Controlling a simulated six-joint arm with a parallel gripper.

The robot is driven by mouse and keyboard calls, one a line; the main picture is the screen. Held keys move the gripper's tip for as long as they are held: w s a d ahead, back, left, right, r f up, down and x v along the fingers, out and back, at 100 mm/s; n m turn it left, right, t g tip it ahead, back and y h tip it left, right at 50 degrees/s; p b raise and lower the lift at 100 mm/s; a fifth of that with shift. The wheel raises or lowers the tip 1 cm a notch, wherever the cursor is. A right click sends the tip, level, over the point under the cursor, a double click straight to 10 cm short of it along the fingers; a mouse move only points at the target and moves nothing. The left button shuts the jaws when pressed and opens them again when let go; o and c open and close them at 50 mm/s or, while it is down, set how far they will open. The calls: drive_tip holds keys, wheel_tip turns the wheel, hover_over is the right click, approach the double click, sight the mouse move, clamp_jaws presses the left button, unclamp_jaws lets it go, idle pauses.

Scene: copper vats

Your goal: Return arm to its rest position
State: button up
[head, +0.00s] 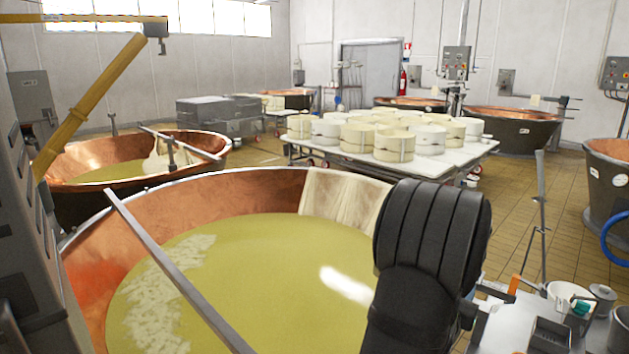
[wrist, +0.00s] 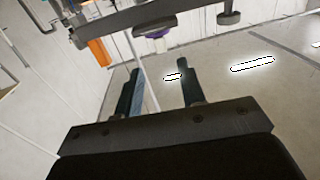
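My gripper (wrist: 157,72) shows in the wrist view, with its two dark fingers pointing up the picture. The fingers stand apart and I see nothing clamped between them. A pale blue strip lies along the inner side of the left finger; I cannot tell what it is. In the head view a thick black part of my arm rises at the lower right, in front of the near copper vat (head: 90,262). My gripper does not show there.
The near vat holds yellow liquid, a cloth (head: 345,200) over its far rim and a metal bar (head: 165,262) across it. A cluttered worktop (head: 510,325) is at lower right. A table of cheese moulds (head: 395,142) stands behind. Tiled floor (head: 520,205) is free at right.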

drive_tip(key=x, duration=1.1)
drive_tip(key=shift+w+d+f, duration=0.1)
drive_tip(key=shift+w+d, duration=0.05)
drive_tip(key=shift+w, duration=0.2)
drive_tip(key=shift+m+g+h, duration=0.7)
drive_tip(key=shift+h, duration=0.1)
drive_tip(key=shift+s+a, duration=0.3)
drive_tip(key=v, duration=1.7)
drive_tip(key=w+a+f+n+t+y, duration=0.1)
drive_tip(key=w+a+f+n+y, duration=0.1)
drive_tip(key=w+a+n+y, duration=0.1)
drive_tip(key=shift+w+a+f+n+y, duration=0.25)
drive_tip(key=shift+w+a+n+y, duration=0.1)
drive_tip(key=shift+a+n+y, duration=0.5)
drive_tip(key=shift+d, duration=0.1)
